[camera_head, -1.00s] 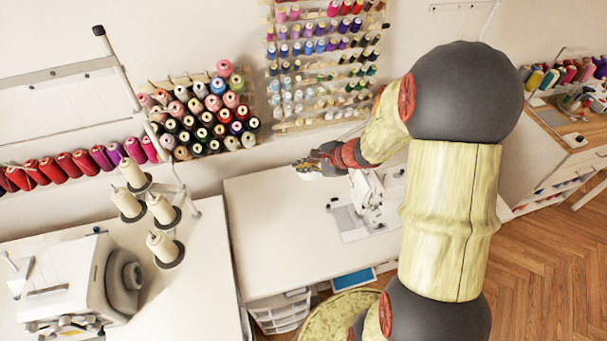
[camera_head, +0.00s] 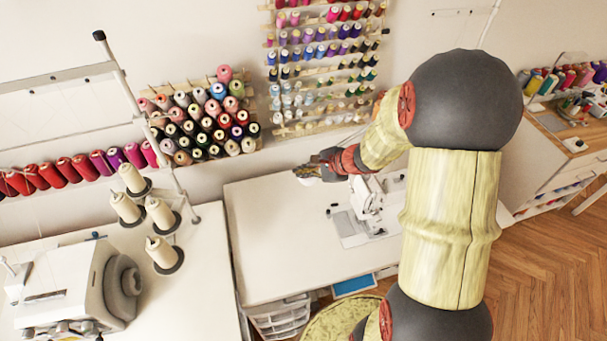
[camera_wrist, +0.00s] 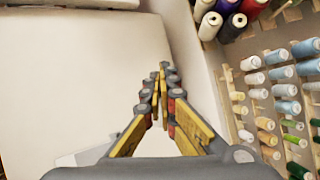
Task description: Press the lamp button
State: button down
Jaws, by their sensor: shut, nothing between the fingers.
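No lamp or lamp button can be made out for sure in either view. My gripper (camera_head: 302,172) is above the back part of the white sewing table (camera_head: 275,240), left of the white sewing machine (camera_head: 368,195), in the head view. Its fingers are small and partly blurred there. In the wrist view my gripper (camera_wrist: 161,72) is shut, its fingertips together and empty. The pale tabletop (camera_wrist: 80,60) fills the left of that view. I cannot tell whether the fingertips touch anything.
A rack of dark and pink thread cones (camera_head: 205,120) and a rack of small spools (camera_head: 320,70) hang on the wall behind the table. Small spools (camera_wrist: 270,110) are close on the wrist view's right. A serger (camera_head: 75,290) and cream cones (camera_head: 160,250) stand left.

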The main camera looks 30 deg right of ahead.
jog(key=shift+f, duration=0.1)
dwell(0.4)
jog(key=shift+f+b, duration=0.35)
jog(key=shift+b, duration=0.3)
jog(key=shift+s, duration=0.1)
jog(key=shift+r, duration=0.4)
notch_tip(320, 180, up, 6)
jog(key=p, duration=0.4)
dwell(0.6)
